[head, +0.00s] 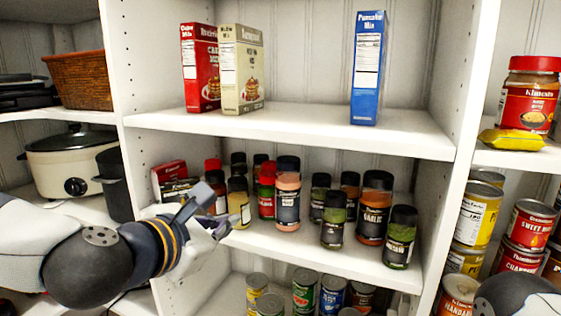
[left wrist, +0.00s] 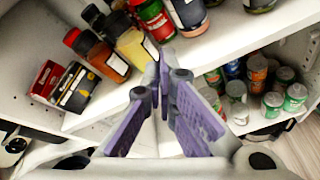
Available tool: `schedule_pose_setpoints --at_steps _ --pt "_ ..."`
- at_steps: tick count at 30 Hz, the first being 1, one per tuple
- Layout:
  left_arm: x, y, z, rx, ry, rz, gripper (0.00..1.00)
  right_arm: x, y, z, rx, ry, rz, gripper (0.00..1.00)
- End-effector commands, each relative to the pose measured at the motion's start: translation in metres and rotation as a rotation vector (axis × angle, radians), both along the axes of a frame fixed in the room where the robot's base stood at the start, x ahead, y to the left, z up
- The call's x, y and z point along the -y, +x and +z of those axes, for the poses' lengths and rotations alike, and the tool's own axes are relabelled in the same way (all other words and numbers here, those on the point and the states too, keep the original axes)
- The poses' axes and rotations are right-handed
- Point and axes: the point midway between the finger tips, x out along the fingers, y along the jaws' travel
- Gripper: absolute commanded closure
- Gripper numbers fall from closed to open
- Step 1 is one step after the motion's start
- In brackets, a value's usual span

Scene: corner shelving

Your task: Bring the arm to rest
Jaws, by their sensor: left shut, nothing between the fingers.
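My left arm comes in from the left in the head view. Its left gripper (head: 226,226) is at the front edge of the middle shelf (head: 290,247), just in front of the spice jars. In the left wrist view the purple-padded fingers (left wrist: 161,75) meet at their tips with nothing between them. The fingers point toward the shelf edge, and a jar with yellowish contents (left wrist: 134,46) is close beyond them. Part of my right arm (head: 520,300) shows at the bottom right of the head view; its gripper is out of the picture.
Spice jars (head: 375,208) crowd the middle shelf. Boxes (head: 367,70) stand on the upper shelf and cans (head: 304,290) below. A slow cooker (head: 72,165) and basket (head: 78,80) are at left. Cans (head: 476,215) and a red-lidded jar (head: 529,95) are at right.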

Motion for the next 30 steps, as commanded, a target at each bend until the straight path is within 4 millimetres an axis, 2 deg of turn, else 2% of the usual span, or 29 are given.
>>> schedule_pose_setpoints --at_steps 1,2,3,5,6,8,9,11,12,15,18,21,24,30 --pt "0.007 -0.014 -0.049 -0.062 0.145 -0.081 1.0 0.0 0.001 0.001 0.005 0.0 0.0 1.0" --pt "0.01 -0.024 -0.077 -0.092 0.235 -0.137 1.0 0.0 0.002 0.002 0.007 0.0 0.0 1.0" --pt "0.011 -0.04 -0.115 -0.136 0.352 -0.219 1.0 0.0 0.003 0.002 0.009 0.0 0.0 1.0" --pt "0.011 -0.069 -0.167 -0.195 0.518 -0.358 1.0 0.0 0.004 0.003 0.012 0.0 0.0 1.0" --pt "0.009 -0.092 -0.2 -0.232 0.623 -0.46 1.0 0.0 0.004 0.004 0.015 0.0 0.0 1.0" --pt "0.003 -0.132 -0.245 -0.283 0.77 -0.633 1.0 0.0 0.005 0.005 0.018 0.0 0.0 1.0" --pt "-0.003 -0.16 -0.272 -0.311 0.861 -0.757 1.0 0.0 0.006 0.006 0.02 0.0 0.0 1.0" --pt "-0.016 -0.207 -0.307 -0.345 0.984 -0.963 1.0 0.0 0.007 0.007 0.024 0.0 0.0 1.0" --pt "-0.026 -0.24 -0.327 -0.361 1.055 -1.111 1.0 0.0 0.008 0.007 0.027 0.0 0.0 1.0" --pt "-0.055 -0.318 -0.359 -0.371 1.182 -1.483 1.0 0.0 0.009 0.009 0.032 0.0 0.0 1.0" --pt "-0.083 -0.378 -0.372 -0.345 1.235 -1.799 1.0 0.0 0.01 0.01 0.036 0.001 0.0 1.0" --pt "-0.102 -0.412 -0.375 -0.309 1.246 -2.002 1.0 0.0 0.011 0.01 0.038 0.0 0.0 1.0" --pt "-0.109 -0.425 -0.375 -0.29 1.245 -2.083 1.0 0.0 0.011 0.011 0.039 0.0 0.0 1.0" --pt "-0.109 -0.425 -0.375 -0.289 1.245 -2.086 1.0 0.0 0.011 0.011 0.039 0.0 0.0 1.0"
